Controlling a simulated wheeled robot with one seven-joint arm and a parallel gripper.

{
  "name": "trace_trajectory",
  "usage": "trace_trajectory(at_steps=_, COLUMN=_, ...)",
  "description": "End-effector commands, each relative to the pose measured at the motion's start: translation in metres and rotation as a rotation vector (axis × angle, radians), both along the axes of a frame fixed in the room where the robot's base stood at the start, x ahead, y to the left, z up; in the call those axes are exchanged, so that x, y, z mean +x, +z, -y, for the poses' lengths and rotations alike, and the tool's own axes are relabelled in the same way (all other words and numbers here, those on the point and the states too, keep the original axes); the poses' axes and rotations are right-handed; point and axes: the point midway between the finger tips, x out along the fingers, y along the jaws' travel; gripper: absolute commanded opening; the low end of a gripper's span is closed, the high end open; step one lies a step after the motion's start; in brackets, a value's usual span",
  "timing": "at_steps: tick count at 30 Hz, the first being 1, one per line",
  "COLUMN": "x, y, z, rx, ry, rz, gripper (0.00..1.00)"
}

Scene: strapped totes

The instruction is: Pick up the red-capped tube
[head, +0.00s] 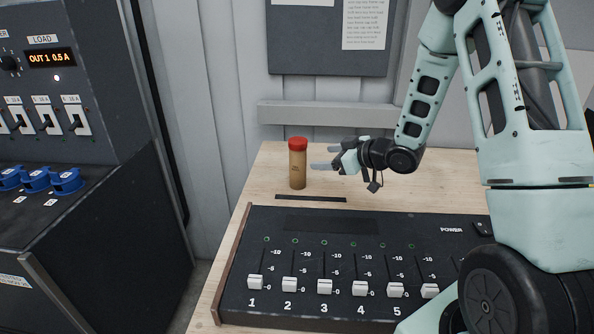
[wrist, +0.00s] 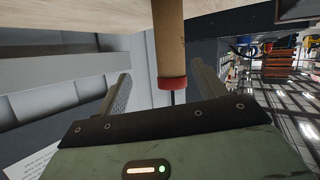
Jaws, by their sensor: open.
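The red-capped tube (head: 298,165) is a brown cylinder with a red cap, standing upright on the wooden table (head: 405,189) in the head view. My gripper (head: 322,158) is open, just to the right of the tube, with its fingers pointing left towards it. In the wrist view the tube (wrist: 169,48) comes down from the top edge, cap end lowest in the picture. There it lies between the lines of my two open fingers (wrist: 160,92), closer to the right one. I cannot tell from these views whether any finger touches it.
A black slider panel (head: 350,270) covers the table's front, with a thin dark strip (head: 310,198) behind it. A grey rail (head: 330,115) runs along the wall behind the table. A dark cabinet with switches (head: 65,120) stands at the left, across a gap.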

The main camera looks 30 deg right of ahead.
Motion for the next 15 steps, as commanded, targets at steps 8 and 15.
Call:
trace_trajectory(at_steps=8, x=-0.034, y=-0.010, z=0.036, rx=0.223, ry=0.139, rz=0.211, gripper=0.70)
trace_trajectory(at_steps=15, x=-0.045, y=-0.006, z=0.038, rx=0.306, ry=0.192, rz=0.277, gripper=0.70)
